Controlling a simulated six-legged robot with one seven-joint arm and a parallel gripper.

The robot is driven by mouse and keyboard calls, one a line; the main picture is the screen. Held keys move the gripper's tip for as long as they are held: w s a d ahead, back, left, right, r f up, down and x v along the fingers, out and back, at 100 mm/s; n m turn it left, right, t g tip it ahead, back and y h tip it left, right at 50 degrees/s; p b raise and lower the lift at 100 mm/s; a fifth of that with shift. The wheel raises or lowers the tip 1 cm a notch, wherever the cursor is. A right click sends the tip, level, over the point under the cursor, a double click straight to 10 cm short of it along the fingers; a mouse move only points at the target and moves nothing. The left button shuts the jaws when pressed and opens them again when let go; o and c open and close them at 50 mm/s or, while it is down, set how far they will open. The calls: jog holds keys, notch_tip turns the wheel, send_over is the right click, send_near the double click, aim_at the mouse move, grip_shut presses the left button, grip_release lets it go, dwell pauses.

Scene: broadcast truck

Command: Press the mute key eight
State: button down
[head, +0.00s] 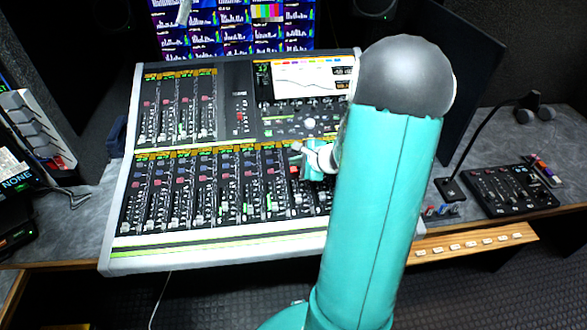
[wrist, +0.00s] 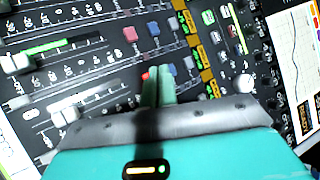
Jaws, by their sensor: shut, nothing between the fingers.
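The mixing console (head: 120,215) fills the middle of the head view, with rows of faders and small coloured keys. My gripper (head: 303,160) is over the right part of its lower bank. In the wrist view its two green fingers (wrist: 158,80) are shut together with nothing between them, pointing at the key rows. A bright red key (wrist: 145,76) shows right beside the fingertips, partly hidden by them. Blue keys sit just to the right, and a dull red key (wrist: 130,34) lies in the neighbouring strip. I cannot read key numbers or tell whether the fingertips touch the panel.
A display (head: 305,80) is set in the console's upper right. Monitors (head: 235,25) stand behind. A small black control panel (head: 505,188) and a gooseneck microphone (head: 470,150) are on the desk to the right. My teal arm hides the console's right edge.

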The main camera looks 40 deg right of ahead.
aim_at(297, 177)
notch_tip(297, 177, up, 6)
jog(key=shift+s+a, duration=0.25)
jog(key=shift+s, duration=0.1)
dwell(0.4)
dwell(0.9)
